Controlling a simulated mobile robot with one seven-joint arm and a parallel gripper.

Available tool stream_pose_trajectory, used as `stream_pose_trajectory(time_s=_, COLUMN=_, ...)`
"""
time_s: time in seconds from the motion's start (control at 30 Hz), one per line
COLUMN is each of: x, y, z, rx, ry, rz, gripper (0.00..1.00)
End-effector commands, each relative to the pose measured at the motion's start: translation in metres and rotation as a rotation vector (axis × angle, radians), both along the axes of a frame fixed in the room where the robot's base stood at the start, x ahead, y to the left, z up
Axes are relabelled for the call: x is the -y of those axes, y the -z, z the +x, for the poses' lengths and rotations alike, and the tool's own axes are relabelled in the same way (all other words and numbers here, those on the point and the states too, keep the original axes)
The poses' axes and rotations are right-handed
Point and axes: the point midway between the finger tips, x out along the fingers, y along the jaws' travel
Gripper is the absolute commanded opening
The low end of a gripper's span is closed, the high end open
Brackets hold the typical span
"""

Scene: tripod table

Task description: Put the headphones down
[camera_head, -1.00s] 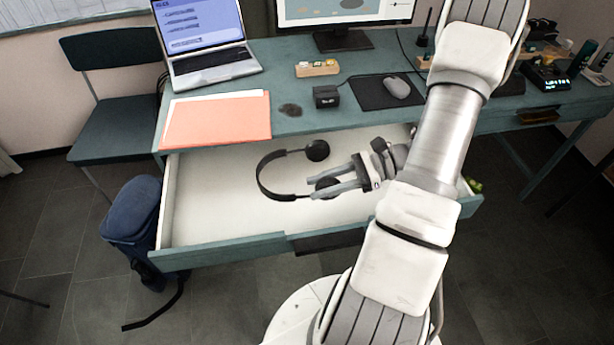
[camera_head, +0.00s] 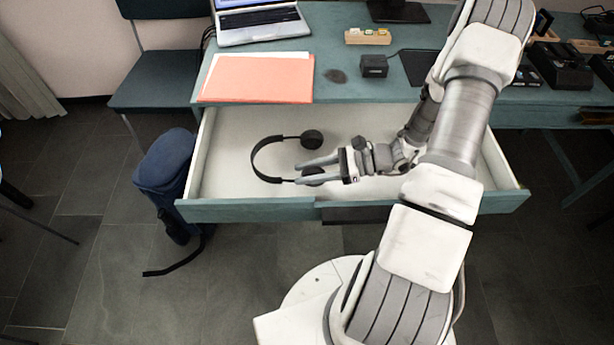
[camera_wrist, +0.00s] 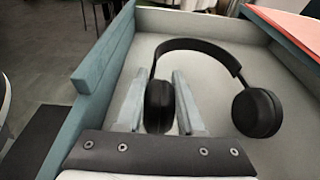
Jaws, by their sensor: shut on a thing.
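The black headphones (camera_head: 262,160) are in the open drawer (camera_head: 225,200), with their curved band toward the left. In the wrist view the headphones (camera_wrist: 200,45) show one ear cup between my fingers and the other ear cup free at the right. My gripper (camera_head: 315,171) is shut on the near ear cup, and its fingers (camera_wrist: 160,105) lie on both sides of that cup. The gripper is over the drawer's inside. I cannot tell whether the headphones touch the drawer floor.
The teal desk (camera_head: 345,95) is above and behind the drawer, with an orange folder (camera_head: 258,78), a laptop (camera_head: 262,25) and a small black box (camera_head: 374,65). The drawer floor is otherwise clear. A blue bag (camera_head: 165,160) stands on the floor at the left.

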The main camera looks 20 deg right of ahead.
Motion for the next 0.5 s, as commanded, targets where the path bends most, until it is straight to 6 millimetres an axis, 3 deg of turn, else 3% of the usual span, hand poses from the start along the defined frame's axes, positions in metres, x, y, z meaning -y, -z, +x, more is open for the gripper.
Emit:
stream_pose_trajectory(time_s=0.07, x=-0.0004, y=0.0121, z=-0.0002, rx=-0.001, ry=-0.001, rz=0.002, gripper=0.0)
stream_pose_trajectory(time_s=0.43, x=-0.0001, y=0.016, z=-0.0002, rx=0.0, ry=-0.001, rz=0.001, gripper=0.0)
stream_pose_trajectory(time_s=0.47, x=0.0, y=0.0153, z=-0.0002, rx=-0.001, ry=0.0, rz=0.0, gripper=0.41)
stream_pose_trajectory(time_s=0.5, x=0.0001, y=0.0148, z=-0.0002, rx=-0.001, ry=0.0, rz=0.0, gripper=0.48)
